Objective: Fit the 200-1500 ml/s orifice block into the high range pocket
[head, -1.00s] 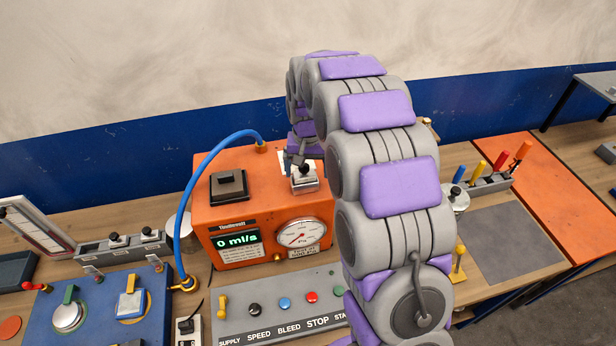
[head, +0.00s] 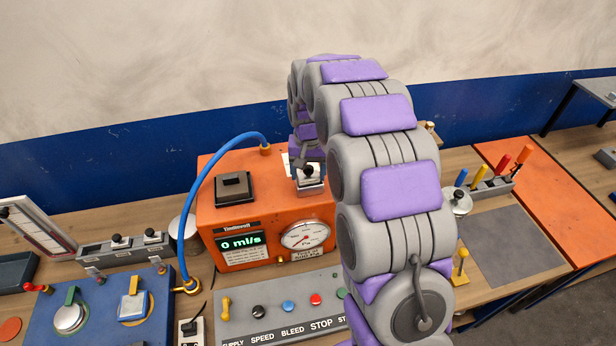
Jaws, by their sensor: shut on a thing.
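My gripper (head: 308,167) is at the top right of the orange flow tester (head: 262,195), pointing down. It is shut on the black knob of a small silver block (head: 311,187), which I take to be the orifice block. The block is over the tester's top near its front edge; I cannot tell whether it touches or sits in a pocket. Its label is too small to read. The arm hides part of the tester's right side.
A blue hose (head: 192,185) arches over the tester's left side. A grey rack with two knobbed blocks (head: 122,250) stands at left, behind a blue panel (head: 60,310). A control panel (head: 270,308) lies in front. A rack of coloured tools (head: 487,187) is at right.

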